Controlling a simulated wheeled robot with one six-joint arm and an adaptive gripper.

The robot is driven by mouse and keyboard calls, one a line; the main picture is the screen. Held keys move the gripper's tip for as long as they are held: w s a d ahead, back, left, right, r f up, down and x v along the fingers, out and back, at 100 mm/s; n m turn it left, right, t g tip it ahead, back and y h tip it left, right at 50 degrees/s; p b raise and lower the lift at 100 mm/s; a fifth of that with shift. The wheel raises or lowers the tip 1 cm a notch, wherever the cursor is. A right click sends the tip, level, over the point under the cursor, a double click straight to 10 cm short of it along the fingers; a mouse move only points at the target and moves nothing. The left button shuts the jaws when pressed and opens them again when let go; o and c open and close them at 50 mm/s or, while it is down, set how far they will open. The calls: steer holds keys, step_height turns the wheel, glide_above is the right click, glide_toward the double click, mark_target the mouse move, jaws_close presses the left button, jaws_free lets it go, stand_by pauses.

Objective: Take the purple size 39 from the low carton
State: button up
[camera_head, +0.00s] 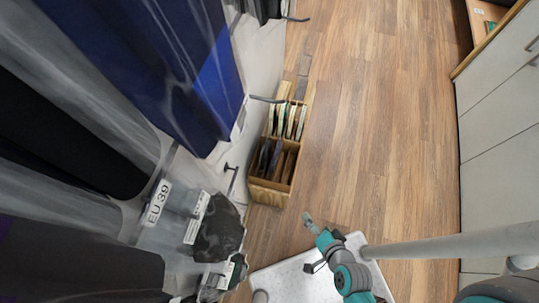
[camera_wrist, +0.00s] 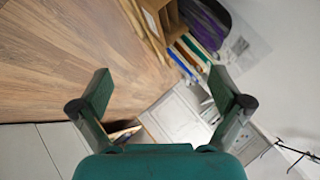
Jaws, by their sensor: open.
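The low carton (camera_head: 268,195) stands on the floor left of centre in the head view. It is divided into compartments, with pale-edged insoles in the far part and dark ones in the near part. My gripper (camera_head: 308,218) is below and right of the carton in the head view. In the wrist view its fingers (camera_wrist: 160,78) are spread, with nothing between them.
Thin hooks (camera_head: 267,99) stick out above the carton. White cabinets (camera_head: 500,125) line the right. The wooden floor (camera_head: 370,130) between is clear.

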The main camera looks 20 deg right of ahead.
steer(key=w+f+m+g+y, duration=0.1)
steer(key=w+f+m+y, duration=0.15)
steer(key=w+f, duration=0.3)
steer(key=m+y, duration=0.9)
steer(key=m, duration=0.2)
glide_toward(276, 154)
step_height(276, 154, down, 3)
steer(key=w+d, duration=0.1)
steer(key=d, duration=0.2)
steer(key=x, duration=1)
steer(key=shift+w+a+f+g, duration=0.2)
steer(key=shift+g, duration=0.1)
steer(key=shift+h, duration=0.25)
steer(key=c, duration=1.3)
